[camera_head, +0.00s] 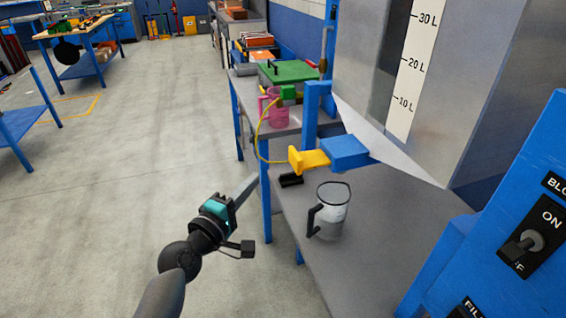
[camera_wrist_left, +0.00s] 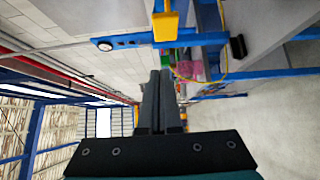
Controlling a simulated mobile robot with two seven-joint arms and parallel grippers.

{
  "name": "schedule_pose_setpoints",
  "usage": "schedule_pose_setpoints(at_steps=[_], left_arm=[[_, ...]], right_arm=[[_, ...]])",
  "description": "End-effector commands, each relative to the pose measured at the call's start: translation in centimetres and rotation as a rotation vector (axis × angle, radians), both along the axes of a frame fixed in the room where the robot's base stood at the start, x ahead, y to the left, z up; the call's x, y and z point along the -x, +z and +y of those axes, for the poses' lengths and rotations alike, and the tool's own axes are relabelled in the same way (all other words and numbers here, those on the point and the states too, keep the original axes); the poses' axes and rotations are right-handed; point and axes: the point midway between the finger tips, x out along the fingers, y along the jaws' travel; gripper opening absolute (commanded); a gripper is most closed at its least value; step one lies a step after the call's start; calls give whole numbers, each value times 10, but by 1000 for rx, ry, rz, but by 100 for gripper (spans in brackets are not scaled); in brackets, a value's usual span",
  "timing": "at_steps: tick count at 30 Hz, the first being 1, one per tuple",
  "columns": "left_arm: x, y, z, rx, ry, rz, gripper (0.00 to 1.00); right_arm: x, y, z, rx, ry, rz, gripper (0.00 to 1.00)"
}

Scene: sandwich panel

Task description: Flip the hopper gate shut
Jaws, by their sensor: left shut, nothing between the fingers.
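The hopper (camera_head: 450,90) is a grey metal bin with a litre scale. Below it a blue gate block (camera_head: 346,152) carries a yellow gate handle (camera_head: 309,160) that points left. The yellow handle also shows at the top of the left wrist view (camera_wrist_left: 166,24). My left gripper (camera_head: 254,180) is shut and empty, in the air to the left of the handle and apart from it. Its closed fingers show in the middle of the left wrist view (camera_wrist_left: 160,76). My right gripper is in no view. I cannot tell the gate plate's position inside the block.
A clear jug with a black handle (camera_head: 330,212) stands on the grey bench (camera_head: 370,270) below the gate. A pink jug (camera_head: 277,106) and a green-lidded box (camera_head: 288,72) stand farther back. A blue switch panel (camera_head: 540,220) is at right.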

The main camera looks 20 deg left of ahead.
Motion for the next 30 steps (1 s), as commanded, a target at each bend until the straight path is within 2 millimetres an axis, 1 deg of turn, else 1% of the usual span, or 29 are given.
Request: schedule_pose_setpoints(at_steps=[1,3,13,15,21,30], left_arm=[[-9,1,-2,2,0,-2,0],[-20,1,-4,0,-1,-2,0],[-70,0,-14,0,-1,0,0],[-76,0,-25,4,-3,1,0],[-88,0,-43,2,-1,1,0],[-91,-1,-47,-2,-1,2,0]], right_arm=[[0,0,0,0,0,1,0],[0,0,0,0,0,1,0],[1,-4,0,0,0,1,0],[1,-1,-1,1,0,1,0],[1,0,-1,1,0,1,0],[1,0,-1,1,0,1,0]])
